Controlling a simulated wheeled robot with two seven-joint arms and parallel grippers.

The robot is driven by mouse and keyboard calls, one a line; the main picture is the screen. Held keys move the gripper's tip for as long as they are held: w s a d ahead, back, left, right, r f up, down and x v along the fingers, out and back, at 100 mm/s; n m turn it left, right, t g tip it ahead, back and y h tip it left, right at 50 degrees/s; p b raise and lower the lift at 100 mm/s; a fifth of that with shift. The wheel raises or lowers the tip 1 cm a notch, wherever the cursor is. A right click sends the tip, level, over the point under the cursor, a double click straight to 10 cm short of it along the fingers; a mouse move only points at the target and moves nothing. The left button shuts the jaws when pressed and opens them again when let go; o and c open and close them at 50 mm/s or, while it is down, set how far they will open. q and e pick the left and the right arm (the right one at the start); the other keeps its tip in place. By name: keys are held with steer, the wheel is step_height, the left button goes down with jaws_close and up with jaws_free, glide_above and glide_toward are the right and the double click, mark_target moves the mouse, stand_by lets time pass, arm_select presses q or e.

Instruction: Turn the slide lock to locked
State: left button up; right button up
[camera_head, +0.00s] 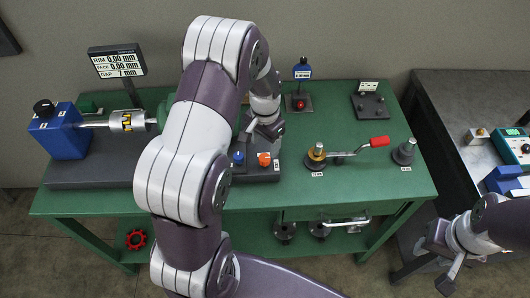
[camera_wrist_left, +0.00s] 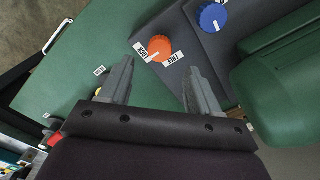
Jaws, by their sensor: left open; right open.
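An orange knob (camera_head: 264,159), which looks like the slide lock, sits on the front right end of the dark base on the green bench. In the left wrist view the orange knob (camera_wrist_left: 160,47) shows a pale pointer mark, with two small white labels beside it. My left gripper (camera_head: 260,128) is open and empty behind the knob in the head view. In the left wrist view its spread fingers (camera_wrist_left: 159,76) point toward the knob, one to each side, apart from it. My right gripper (camera_head: 449,272) is open and empty off the bench's right side.
A blue knob (camera_head: 238,157) stands left of the orange one; it also shows in the left wrist view (camera_wrist_left: 213,18). A green machine body (camera_wrist_left: 285,75) lies close at the right there. A red-handled crank (camera_head: 378,142) lies right of the base. The bench front (camera_head: 370,190) is clear.

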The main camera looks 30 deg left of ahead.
mark_target(265, 156)
arm_select(q)
step_height(265, 156, up, 7)
stand_by(0.4)
steer(key=s+d+n, duration=0.1)
steer(key=s+d, duration=0.3)
steer(key=s, duration=0.3)
steer(key=s+d+n+t, duration=0.1)
steer(key=s+d, duration=0.3)
steer(key=s, duration=0.2)
steer(key=shift+s+r+n, duration=0.3)
steer(key=shift+s+r, duration=0.05)
steer(key=shift+s, duration=0.05)
steer(key=shift+s+d, duration=0.1)
